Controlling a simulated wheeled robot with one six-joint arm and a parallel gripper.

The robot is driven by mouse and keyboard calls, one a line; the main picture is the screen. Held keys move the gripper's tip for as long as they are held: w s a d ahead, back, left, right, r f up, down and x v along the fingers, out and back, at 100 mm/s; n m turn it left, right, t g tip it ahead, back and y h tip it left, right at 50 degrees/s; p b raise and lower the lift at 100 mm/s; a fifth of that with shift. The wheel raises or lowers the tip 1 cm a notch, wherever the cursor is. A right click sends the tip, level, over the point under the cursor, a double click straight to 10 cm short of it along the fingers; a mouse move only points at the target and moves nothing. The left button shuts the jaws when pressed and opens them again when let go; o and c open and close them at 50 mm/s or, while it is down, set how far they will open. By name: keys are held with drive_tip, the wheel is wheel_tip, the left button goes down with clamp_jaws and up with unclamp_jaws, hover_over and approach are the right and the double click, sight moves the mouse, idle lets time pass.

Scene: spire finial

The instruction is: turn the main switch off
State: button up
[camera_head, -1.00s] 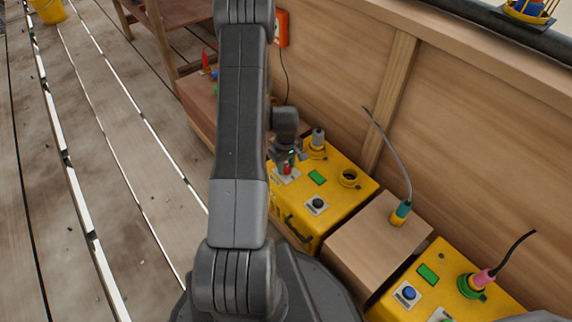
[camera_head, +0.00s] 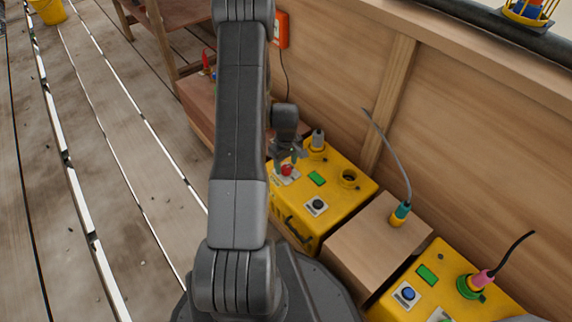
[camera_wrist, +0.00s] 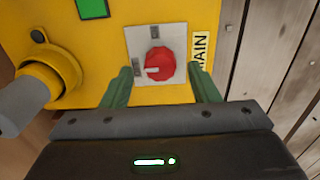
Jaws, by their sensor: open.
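The main switch is a red knob (camera_wrist: 159,64) on a pale square plate, with a label reading MAIN (camera_wrist: 199,48) beside it in the wrist view. A white mark on the knob points left in that view. In the head view the knob (camera_head: 286,170) sits on top of the farther yellow box (camera_head: 335,205). My gripper (camera_wrist: 163,85) is open, with one finger on each side of the knob's near edge in the wrist view. I cannot tell whether the fingers touch it. In the head view my gripper (camera_head: 288,155) is just above the switch.
A grey plug in a yellow socket (camera_head: 317,145) stands close to my gripper. The box also has a green panel (camera_head: 317,178), a black button (camera_head: 318,204) and an empty socket (camera_head: 349,178). A wooden block (camera_head: 375,245) separates it from a second yellow box (camera_head: 430,290).

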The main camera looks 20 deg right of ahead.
sight(286, 168)
wheel_tip(286, 168, up, 12)
drive_tip(key=p, duration=0.3)
drive_tip(key=shift+p, duration=0.3)
wheel_tip(286, 168, down, 14)
drive_tip(key=b, duration=0.4)
drive_tip(key=shift+r+b, duration=0.1)
drive_tip(key=shift+b, duration=0.3)
drive_tip(key=shift+r, duration=0.1)
